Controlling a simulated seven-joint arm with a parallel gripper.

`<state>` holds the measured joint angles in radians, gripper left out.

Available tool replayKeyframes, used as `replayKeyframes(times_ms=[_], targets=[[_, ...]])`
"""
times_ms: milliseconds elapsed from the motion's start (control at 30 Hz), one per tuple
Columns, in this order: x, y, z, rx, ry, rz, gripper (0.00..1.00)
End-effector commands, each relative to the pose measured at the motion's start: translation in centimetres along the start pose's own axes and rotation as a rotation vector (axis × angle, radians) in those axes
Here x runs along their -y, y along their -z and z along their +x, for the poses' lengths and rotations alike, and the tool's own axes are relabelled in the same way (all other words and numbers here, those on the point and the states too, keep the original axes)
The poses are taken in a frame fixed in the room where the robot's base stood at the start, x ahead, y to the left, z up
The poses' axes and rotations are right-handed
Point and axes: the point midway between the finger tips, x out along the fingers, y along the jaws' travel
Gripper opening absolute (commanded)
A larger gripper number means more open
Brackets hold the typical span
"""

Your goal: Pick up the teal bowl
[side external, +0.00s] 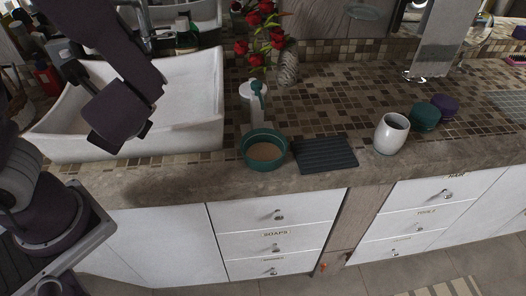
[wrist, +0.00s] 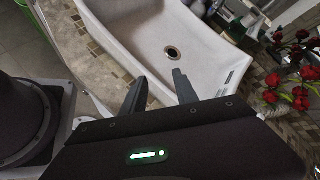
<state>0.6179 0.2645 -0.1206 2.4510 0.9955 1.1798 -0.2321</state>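The teal bowl (side external: 264,150) stands upright near the front edge of the tiled counter in the side external view, and its inside looks brown. It does not show in the wrist view. My gripper (wrist: 160,84) shows in the wrist view with its two dark fingers apart and nothing between them. It is over the front rim of the white sink. In the side external view my arm hangs over the sink, to the left of the bowl and well apart from it; the fingers are hard to make out there.
A white soap dispenser (side external: 252,103) stands just behind the bowl. A dark ridged tray (side external: 325,153) lies right of it, then a white cup (side external: 391,134), a teal jar (side external: 425,117) and a purple jar (side external: 445,105). Red flowers (side external: 258,35) stand behind. The white sink (side external: 185,115) is at left.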

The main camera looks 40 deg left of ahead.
Motion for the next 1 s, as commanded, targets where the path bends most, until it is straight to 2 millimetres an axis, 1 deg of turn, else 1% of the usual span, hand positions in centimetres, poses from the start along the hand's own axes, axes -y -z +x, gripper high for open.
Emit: replayKeyframes(times_ms=[33, 67, 100, 133, 167, 200, 300, 367, 433, 633, 833, 1000], targets=[[1.4, 2.7, 0.1, 0.021, 0.147, 0.192, 0.36], [2.3, 4.6, 0.0, 0.023, 0.24, 0.293, 0.36], [3.1, 7.2, -0.4, 0.016, 0.358, 0.418, 0.36], [3.5, 9.3, -0.8, 0.007, 0.441, 0.503, 0.36], [3.5, 11.3, -1.1, -0.007, 0.515, 0.578, 0.36], [3.3, 13.8, -1.7, -0.029, 0.6, 0.667, 0.36], [2.2, 18.1, -2.7, -0.078, 0.744, 0.814, 0.36], [1.7, 19.5, -3.0, -0.097, 0.788, 0.858, 0.36], [1.8, 20.4, -2.7, -0.106, 0.807, 0.879, 0.36], [4.4, 22.1, 0.4, -0.105, 0.805, 0.877, 0.36], [6.0, 23.3, 2.2, -0.107, 0.806, 0.876, 0.36], [7.9, 24.8, 4.4, -0.105, 0.805, 0.875, 0.36]])
